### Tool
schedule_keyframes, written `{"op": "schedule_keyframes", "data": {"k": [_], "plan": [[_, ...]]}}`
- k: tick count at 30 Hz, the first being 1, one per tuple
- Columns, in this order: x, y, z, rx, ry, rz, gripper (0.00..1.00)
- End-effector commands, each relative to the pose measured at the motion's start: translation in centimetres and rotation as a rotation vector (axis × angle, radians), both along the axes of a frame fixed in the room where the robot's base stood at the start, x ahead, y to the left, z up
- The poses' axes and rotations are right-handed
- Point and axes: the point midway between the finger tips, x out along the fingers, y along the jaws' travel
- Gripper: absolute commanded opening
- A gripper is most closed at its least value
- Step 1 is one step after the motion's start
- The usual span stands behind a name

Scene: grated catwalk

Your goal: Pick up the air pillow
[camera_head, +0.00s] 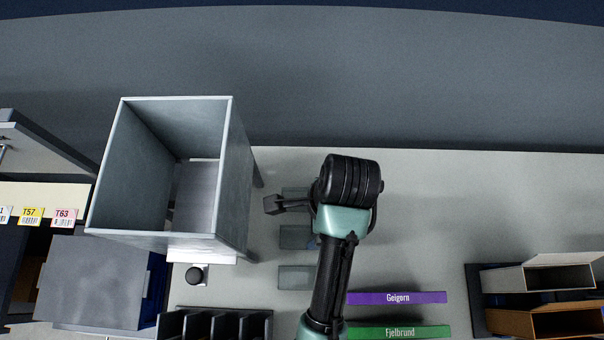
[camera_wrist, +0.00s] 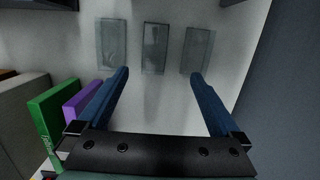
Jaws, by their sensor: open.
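Three flat, see-through rectangular pouches lie in a row on the pale grey bench. I cannot tell for sure which is the air pillow. In the wrist view they are the left pouch (camera_wrist: 112,45), the middle pouch (camera_wrist: 154,48) and the right pouch (camera_wrist: 197,50). The head view shows the far pouch (camera_head: 293,192), the middle one (camera_head: 296,238) and the near one (camera_head: 296,279). My gripper (camera_wrist: 160,72) is open and empty, its two blue fingers apart and pointing towards the row. In the head view my arm hides some pouch edges on their right.
A grey open-topped bin (camera_head: 241,180) on legs stands left of the pouches. Purple (camera_head: 397,298) and green (camera_head: 398,332) labelled binders are at the front, right of my arm. Cardboard boxes (camera_head: 545,280) sit at far right. The bench behind them is clear.

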Motion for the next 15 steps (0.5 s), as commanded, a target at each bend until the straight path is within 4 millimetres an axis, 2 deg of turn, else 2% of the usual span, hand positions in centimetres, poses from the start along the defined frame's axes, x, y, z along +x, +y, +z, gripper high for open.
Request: {"op": "schedule_keyframes", "data": {"k": [3,9,15], "plan": [[-0.9,0.3,-2.2,0.005,0.036,-0.017,1.0],[-0.8,0.8,-5.5,0.004,0.034,-0.015,1.0],[-0.7,1.1,-7.6,0.004,0.029,-0.015,1.0]]}}
